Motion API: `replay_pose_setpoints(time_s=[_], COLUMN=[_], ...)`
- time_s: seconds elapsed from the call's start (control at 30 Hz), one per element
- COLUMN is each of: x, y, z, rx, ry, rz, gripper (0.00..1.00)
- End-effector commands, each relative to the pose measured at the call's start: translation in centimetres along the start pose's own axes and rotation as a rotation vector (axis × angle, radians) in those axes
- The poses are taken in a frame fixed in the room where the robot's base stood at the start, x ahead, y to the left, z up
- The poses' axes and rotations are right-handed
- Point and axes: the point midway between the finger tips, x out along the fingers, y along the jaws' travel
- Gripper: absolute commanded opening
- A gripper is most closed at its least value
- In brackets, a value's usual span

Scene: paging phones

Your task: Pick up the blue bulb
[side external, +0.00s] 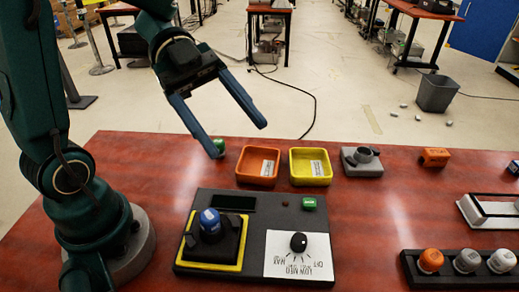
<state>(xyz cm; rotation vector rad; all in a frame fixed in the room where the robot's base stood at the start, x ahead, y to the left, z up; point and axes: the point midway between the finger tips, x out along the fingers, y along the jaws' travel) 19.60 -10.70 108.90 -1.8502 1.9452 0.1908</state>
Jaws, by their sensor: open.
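The blue bulb (210,221) has a white label and sits upright on a black mount within a yellow-edged square on the dark control panel (262,207). My gripper (238,138) is open and empty. Its fingers point down and to the right, above the back edge of the table, behind the bulb in the picture and well apart from it. A small green object (219,145) shows right beside the left fingertip; I cannot tell whether they touch.
An orange bin (246,179) and a yellow bin (298,178) stand behind the panel. Right of them are a grey holder (363,168) and an orange block (435,157). A black rack (448,279) at front right holds orange, grey and white bulbs. The red table (368,225) is clear right of the panel.

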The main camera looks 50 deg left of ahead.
Motion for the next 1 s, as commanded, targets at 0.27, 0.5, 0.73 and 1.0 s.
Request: replay_pose_setpoints(time_s=[0.27, 0.5, 0.73, 1.0], x=[-1.1, 0.9, 2.8, 4.4], y=[4.9, 5.8, 6.8, 7.5], z=[0.8, 5.0, 9.3, 12.6], rx=[-0.135, -0.130, -0.130, -0.122], ry=[0.060, 0.058, 0.059, 0.055], rz=[0.245, 0.241, 0.240, 0.236], gripper=[0.73, 0.73, 0.73, 0.73])
